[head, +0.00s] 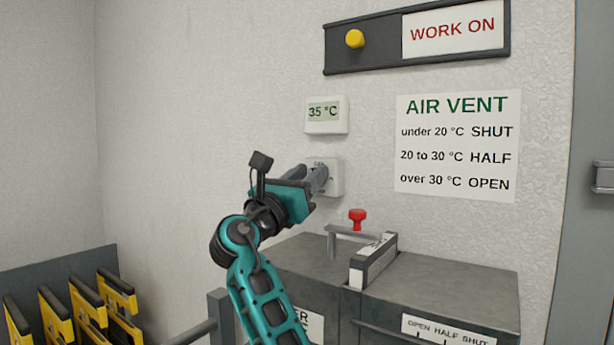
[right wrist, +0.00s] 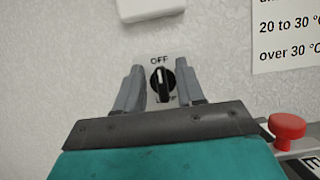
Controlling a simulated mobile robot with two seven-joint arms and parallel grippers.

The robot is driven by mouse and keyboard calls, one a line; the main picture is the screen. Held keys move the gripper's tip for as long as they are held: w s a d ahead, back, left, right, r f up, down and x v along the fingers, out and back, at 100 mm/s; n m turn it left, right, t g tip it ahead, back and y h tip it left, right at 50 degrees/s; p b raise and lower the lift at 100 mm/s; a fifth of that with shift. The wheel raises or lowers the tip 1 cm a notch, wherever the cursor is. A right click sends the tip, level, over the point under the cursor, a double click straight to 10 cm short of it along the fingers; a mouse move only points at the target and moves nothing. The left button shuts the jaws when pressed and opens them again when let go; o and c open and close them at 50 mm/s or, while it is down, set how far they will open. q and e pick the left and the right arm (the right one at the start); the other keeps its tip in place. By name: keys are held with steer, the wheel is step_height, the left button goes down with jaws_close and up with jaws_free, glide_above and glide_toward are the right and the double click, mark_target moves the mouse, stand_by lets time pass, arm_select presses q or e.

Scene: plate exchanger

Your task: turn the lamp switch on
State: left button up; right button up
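The lamp switch is a black rotary knob (right wrist: 162,85) on a white plate (head: 337,176) on the wall. In the right wrist view "OFF" is printed above the knob and partly hidden lettering is below. The knob's white mark points up towards "OFF". My right gripper (head: 319,179) is at the plate and hides much of it in the head view. In the right wrist view its two fingers (right wrist: 160,75) are open, one on each side of the knob, with a visible gap on both sides. My left gripper is not in view.
A thermostat reading 35 °C (head: 326,114) hangs just above the switch. A red knob (head: 357,217) on a handle stands on the grey cabinet (head: 450,288) below right. An air vent sign (head: 458,148) is to the right. Yellow and black racked items (head: 88,305) are lower left.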

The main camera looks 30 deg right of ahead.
steer(key=shift+c, duration=0.4)
jaws_close()
steer(key=shift+m+g, duration=0.4)
steer(key=shift+m, duration=0.2)
steer(key=m+g+y, duration=0.1)
steer(key=m+g, duration=0.1)
steer(key=m, duration=0.5)
steer(key=m+g, duration=0.3)
steer(key=m, duration=0.4)
steer(key=m+g+y, duration=0.1)
steer(key=m+g, duration=0.2)
steer(key=m, duration=0.4)
steer(key=shift+s+d+f+y, duration=0.1)
steer(key=shift+s+f+y, duration=0.2)
steer(key=shift+s+f, duration=0.05)
steer(key=shift+p, duration=0.3)
